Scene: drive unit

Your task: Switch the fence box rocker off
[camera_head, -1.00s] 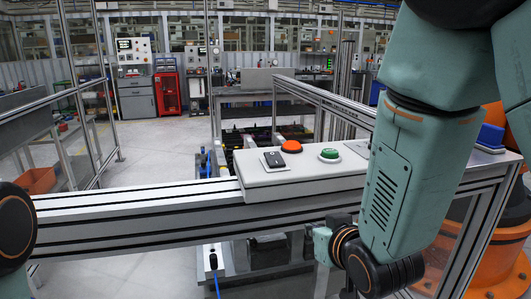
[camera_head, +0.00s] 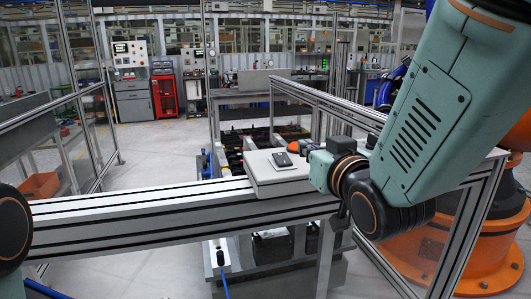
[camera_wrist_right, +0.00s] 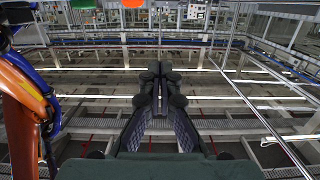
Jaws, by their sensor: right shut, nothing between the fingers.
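The fence box (camera_head: 262,180) is a pale, low box on top of the fence rail in the head view. Its dark rocker (camera_head: 282,159) sits on a light plate near the box's left end; I cannot tell which way it is tipped. My right gripper (camera_head: 308,148) is over the box, just right of the rocker, and partly hidden by its own wrist. In the right wrist view its fingers (camera_wrist_right: 156,72) are shut on nothing. An orange button (camera_wrist_right: 131,3) and a green button (camera_wrist_right: 83,4) show at that view's top edge. My left gripper is out of view.
The aluminium fence rail (camera_head: 130,212) crosses in front of me, with a second rail (camera_head: 335,105) running back on the right. An orange robot base (camera_head: 470,255) stands at the right. Open floor (camera_head: 160,150) lies beyond the fence at left.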

